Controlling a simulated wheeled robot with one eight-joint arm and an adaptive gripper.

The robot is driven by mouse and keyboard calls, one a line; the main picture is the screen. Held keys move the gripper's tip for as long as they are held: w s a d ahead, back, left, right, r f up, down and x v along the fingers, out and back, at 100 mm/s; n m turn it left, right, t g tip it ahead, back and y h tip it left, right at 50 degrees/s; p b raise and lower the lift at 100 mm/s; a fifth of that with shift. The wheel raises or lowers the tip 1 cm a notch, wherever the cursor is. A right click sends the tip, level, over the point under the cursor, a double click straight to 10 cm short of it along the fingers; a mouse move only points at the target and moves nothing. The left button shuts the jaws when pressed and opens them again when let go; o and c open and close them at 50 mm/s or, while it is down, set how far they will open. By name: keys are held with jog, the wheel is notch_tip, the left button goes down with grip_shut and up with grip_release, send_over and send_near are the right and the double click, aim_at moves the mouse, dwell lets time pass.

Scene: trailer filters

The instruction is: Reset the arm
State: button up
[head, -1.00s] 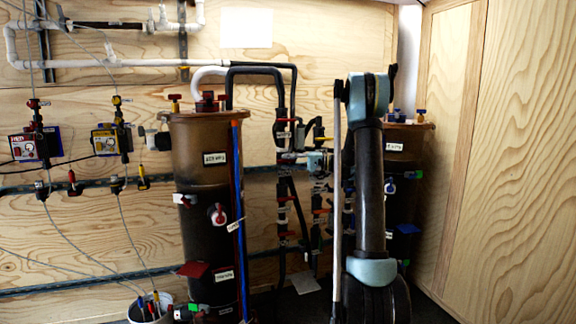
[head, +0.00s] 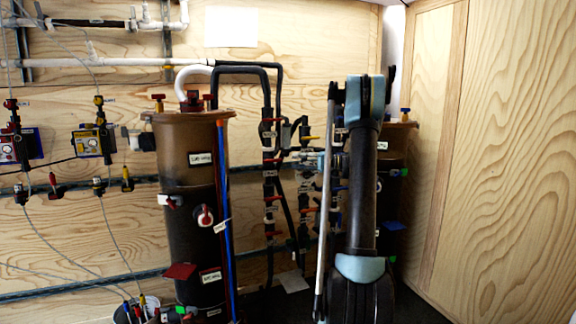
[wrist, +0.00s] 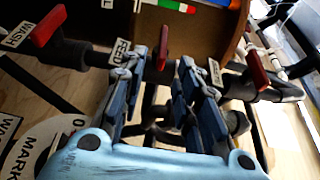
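My arm (head: 362,190) stands upright in the head view, in front of the piping between two brown filter tanks. In the wrist view, my gripper (wrist: 163,75) has its two dark blue fingers apart, with a gap between them and nothing held. A red valve handle (wrist: 163,45) shows just beyond the gap, on a dark pipe. I cannot tell whether the fingers touch that pipe. A FEED label (wrist: 121,52) lies by the left fingertip.
The large brown tank (head: 190,150) stands left of my arm, and a second tank (head: 395,150) is partly hidden behind it. Red-handled valves (wrist: 258,68) flank my gripper. A bucket (head: 140,312) is at lower left. A plain wooden wall (head: 500,160) closes the right side.

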jog(key=shift+s+d, duration=0.1)
jog(key=shift+d, duration=0.6)
jog(key=shift+a, duration=0.1)
jog(key=s+a+f+h, duration=0.1)
jog(key=s+a+h, duration=0.15)
jog(key=s, duration=0.65)
jog(key=s+a+f+h, duration=0.1)
jog(key=s+a+h, duration=0.15)
jog(key=s, duration=0.55)
jog(key=s+a+f+h, duration=0.2)
jog(key=s+h, duration=0.2)
jog(key=s, duration=0.5)
jog(key=s+d+f+h, duration=0.4)
jog(key=s+d+f, duration=0.2)
jog(key=s, duration=0.6)
jog(key=s+d+f+n+h, duration=0.1)
jog(key=s+d+f+h, duration=0.4)
jog(key=s+f, duration=0.5)
jog(key=shift+s+d+t, duration=0.3)
jog(key=shift+s+d, duration=0.15)
jog(key=shift+s, duration=0.7)
jog(key=shift+f, duration=0.1)
